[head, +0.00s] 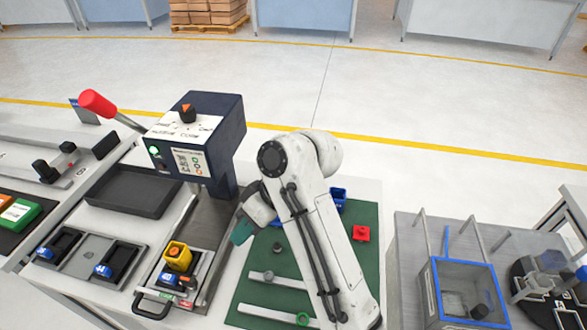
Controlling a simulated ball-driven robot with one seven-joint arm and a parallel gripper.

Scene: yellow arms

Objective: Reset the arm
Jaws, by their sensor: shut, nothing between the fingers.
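My white arm reaches in from the lower right of the head view and bends back down over the bench. My gripper (243,231) is at its end, with teal at the tip, above the strip between the dark machine and the green mat (254,293). It is shut, and I see nothing held in it. The arm covers part of the mat.
A dark blue machine (228,125) with a red-handled lever (97,103) stands left of my gripper. A yellow block (178,256) sits in a fixture below it. On the mat are a red part (361,233) and a blue bin (338,194). A blue-rimmed clear box (459,265) stands right.

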